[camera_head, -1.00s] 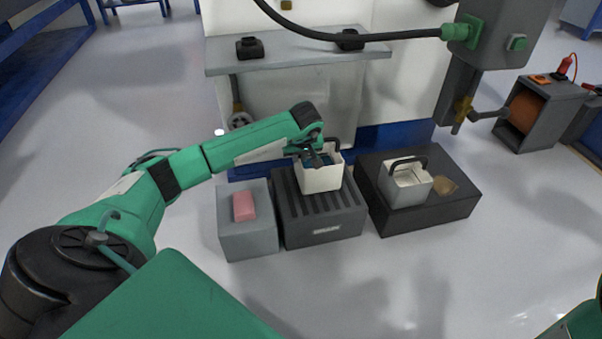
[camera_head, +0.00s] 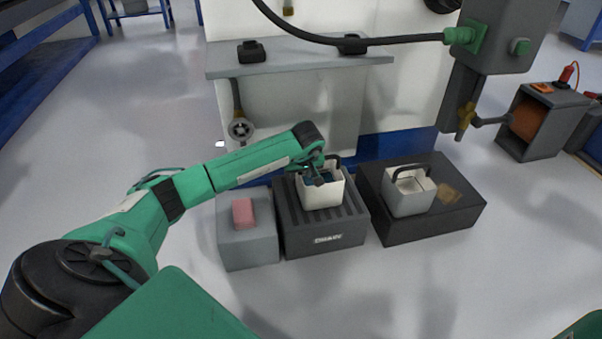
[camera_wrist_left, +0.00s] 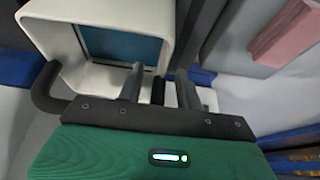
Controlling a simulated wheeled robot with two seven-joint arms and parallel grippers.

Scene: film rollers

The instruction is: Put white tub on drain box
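The white tub (camera_head: 322,193) with blue contents stands upright on the ribbed dark drain box (camera_head: 325,240). Its dark handle arches above the rim at the right. My left gripper (camera_head: 318,179) is over the tub's near-left rim. In the left wrist view, the tub (camera_wrist_left: 100,15) is open toward the camera, and the two fingers of my left gripper (camera_wrist_left: 158,88) are apart. A dark piece, seemingly part of the handle, lies between them with gaps on both sides. My right gripper is out of view.
A grey block with a pink sponge-like piece (camera_head: 243,212) is left of the drain box. A shelf (camera_head: 300,60) and machine stand behind.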

